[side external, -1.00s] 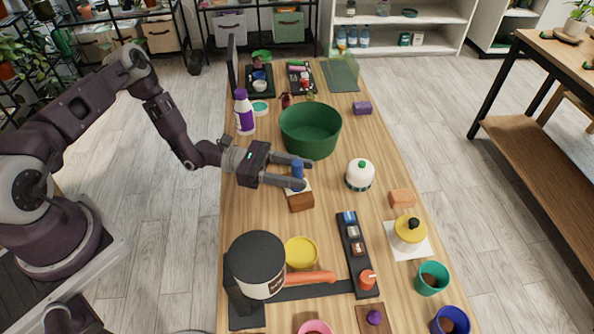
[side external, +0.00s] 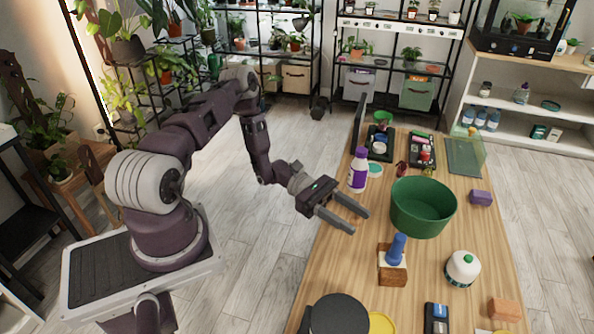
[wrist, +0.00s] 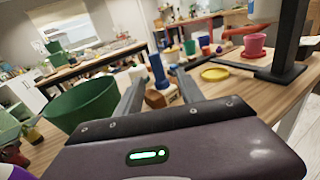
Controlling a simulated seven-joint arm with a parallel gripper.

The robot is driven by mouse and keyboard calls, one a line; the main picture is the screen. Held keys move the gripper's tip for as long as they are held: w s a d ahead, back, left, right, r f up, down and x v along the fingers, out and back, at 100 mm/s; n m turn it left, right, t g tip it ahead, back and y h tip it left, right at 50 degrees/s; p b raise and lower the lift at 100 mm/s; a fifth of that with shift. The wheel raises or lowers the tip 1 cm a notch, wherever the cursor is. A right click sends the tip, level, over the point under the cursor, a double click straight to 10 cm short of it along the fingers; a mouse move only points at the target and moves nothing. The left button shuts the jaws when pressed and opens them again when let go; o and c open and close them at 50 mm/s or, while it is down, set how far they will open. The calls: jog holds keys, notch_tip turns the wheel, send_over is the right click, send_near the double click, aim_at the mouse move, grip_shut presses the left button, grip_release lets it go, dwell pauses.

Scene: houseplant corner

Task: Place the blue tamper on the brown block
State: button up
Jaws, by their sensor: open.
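The brown block (side external: 392,279) is right at the pad's near side; I cannot tell whether the tamper's foot touches the block. In the wrist view the tamper (wrist: 158,70) shows beyond my fingers, with the brown block (wrist: 155,98) low behind them. My gripper (side external: 358,222) is open and empty, to the left of the tamper and apart from it, over the table's left edge. Its fingers (wrist: 160,78) also show in the wrist view.
A green bowl (side external: 422,207) stands just behind the tamper, and a white-and-purple bottle (side external: 358,172) behind my gripper. A white round container (side external: 462,268) is to the right.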

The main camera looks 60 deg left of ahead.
jog(key=s+d+r+m+g+y, duration=0.3)
jog(key=s+r+m+g+y, duration=0.15)
jog(key=r+m, duration=0.35)
jog(key=s+d+r+m+g+y, duration=0.2)
jog(key=s+r+m+g+y, duration=0.3)
jog(key=r, duration=0.6)
jog(key=s+a+r+m+t+y, duration=0.3)
jog(key=s+r+m+t+y, duration=0.4)
jog(key=s, duration=0.6)
jog(key=shift+r+m+t, duration=0.7)
jog(key=shift+r+t, duration=0.2)
jog(key=shift+t, duration=0.15)
